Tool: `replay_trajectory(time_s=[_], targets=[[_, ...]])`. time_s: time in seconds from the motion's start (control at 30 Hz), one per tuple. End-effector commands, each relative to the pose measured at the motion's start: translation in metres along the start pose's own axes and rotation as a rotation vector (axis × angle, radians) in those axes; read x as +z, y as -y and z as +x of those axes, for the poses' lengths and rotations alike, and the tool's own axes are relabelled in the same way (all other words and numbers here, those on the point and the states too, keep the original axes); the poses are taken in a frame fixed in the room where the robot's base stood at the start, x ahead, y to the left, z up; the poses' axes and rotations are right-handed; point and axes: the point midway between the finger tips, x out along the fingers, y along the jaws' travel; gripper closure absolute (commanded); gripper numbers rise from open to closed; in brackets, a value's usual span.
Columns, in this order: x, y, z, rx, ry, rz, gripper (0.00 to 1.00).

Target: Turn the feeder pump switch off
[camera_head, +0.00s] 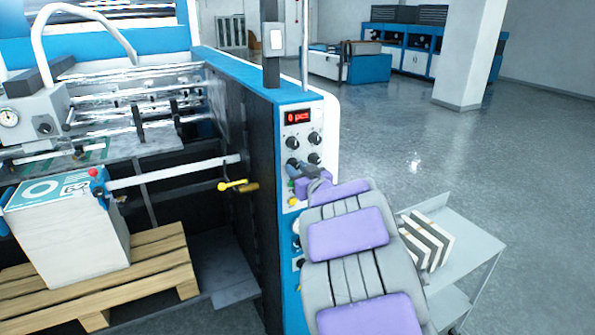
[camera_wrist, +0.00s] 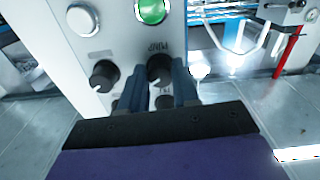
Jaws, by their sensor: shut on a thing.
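The feeder pump switch is a round black knob (camera_wrist: 160,65) on the pale control panel, with an upside-down "PUMP" label above it in the wrist view. My gripper (camera_wrist: 160,80) has its two blue-grey fingers on either side of this knob and is shut on it. A pale pointer mark shows low on the knob, but its exact setting is hard to read. In the head view my gripper (camera_head: 294,166) reaches the lower left knob of the panel (camera_head: 304,128), and its fingers cover most of that knob.
Another black knob (camera_wrist: 103,75), a green button (camera_wrist: 151,10) and a white button (camera_wrist: 82,20) sit close by. A red display (camera_head: 297,116) tops the panel. A yellow handle (camera_head: 233,185) juts out at left. A grey cart (camera_head: 465,250) stands right; open floor lies beyond.

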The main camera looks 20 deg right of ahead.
Motion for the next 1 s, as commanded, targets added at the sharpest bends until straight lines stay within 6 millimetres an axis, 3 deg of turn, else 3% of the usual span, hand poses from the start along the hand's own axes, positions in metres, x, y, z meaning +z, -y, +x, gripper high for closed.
replay_trajectory(time_s=[1.0], targets=[[0.0009, -0.0016, -0.0001, 0.001, 0.001, -0.836, 1.0]])
